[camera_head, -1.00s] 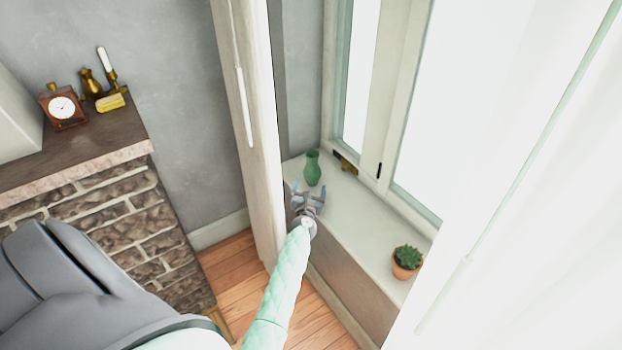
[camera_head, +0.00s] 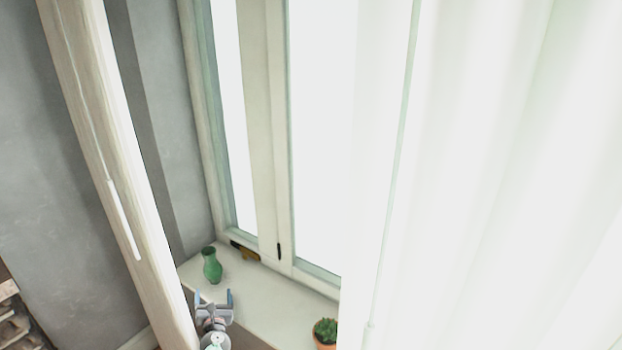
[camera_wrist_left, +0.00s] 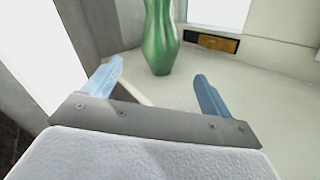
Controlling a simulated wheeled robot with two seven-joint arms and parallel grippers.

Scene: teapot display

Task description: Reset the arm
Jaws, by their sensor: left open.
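My left gripper (camera_head: 214,297) is open and empty, in front of the window sill in the head view. Its two blue fingers (camera_wrist_left: 160,84) show spread apart in the left wrist view. A green vase (camera_head: 211,266) stands upright on the sill just beyond the fingertips. In the left wrist view the vase (camera_wrist_left: 160,40) stands ahead of and between the fingers, apart from them, its top cut off. My right gripper does not show.
The white sill (camera_head: 262,312) carries a potted succulent (camera_head: 325,332) at the right and a small dark and yellow object (camera_head: 244,251) by the window frame. A pale post (camera_head: 120,180) stands close left of my gripper. White curtains (camera_head: 480,180) cover the right side.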

